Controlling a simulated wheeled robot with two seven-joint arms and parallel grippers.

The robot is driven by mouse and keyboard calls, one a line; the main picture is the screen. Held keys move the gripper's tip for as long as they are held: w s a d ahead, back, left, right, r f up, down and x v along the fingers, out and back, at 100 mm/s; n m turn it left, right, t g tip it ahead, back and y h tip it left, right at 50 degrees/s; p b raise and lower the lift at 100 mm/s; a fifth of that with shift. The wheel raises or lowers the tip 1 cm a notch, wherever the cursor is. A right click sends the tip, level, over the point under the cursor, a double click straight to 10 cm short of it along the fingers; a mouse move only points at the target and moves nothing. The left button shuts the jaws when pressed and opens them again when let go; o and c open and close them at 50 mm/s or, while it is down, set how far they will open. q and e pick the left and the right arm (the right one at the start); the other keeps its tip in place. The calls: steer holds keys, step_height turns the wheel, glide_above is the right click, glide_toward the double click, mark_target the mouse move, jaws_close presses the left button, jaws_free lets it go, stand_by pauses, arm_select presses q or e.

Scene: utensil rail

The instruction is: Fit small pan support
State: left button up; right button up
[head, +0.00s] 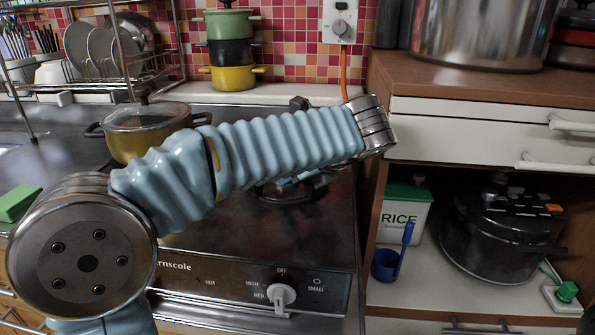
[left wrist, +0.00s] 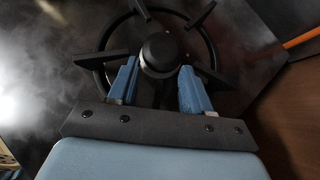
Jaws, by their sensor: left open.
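In the left wrist view a black ring with several prongs (left wrist: 97,58) sits around a round black burner cap (left wrist: 163,50) on the dark hob. I cannot tell whether this ring is the small pan support or the hob's own grate. My left gripper (left wrist: 158,70) is open, with its blue fingers on either side of the cap's near edge and nothing visible between them. I cannot tell whether they touch the ring. In the head view my left arm covers much of the hob, and part of the black ring (head: 312,191) shows below it. My right gripper is not in view.
A lidded yellow pot (head: 148,128) stands left of my arm. Stacked pots (head: 230,50) and a dish rack (head: 110,55) are behind. A wooden counter (head: 480,76) with a large steel pot rises at right, above a shelf with a rice box (head: 403,212) and a dark cooker (head: 497,230).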

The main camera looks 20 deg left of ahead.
arm_select(q)
steer(key=shift+r, duration=4.1)
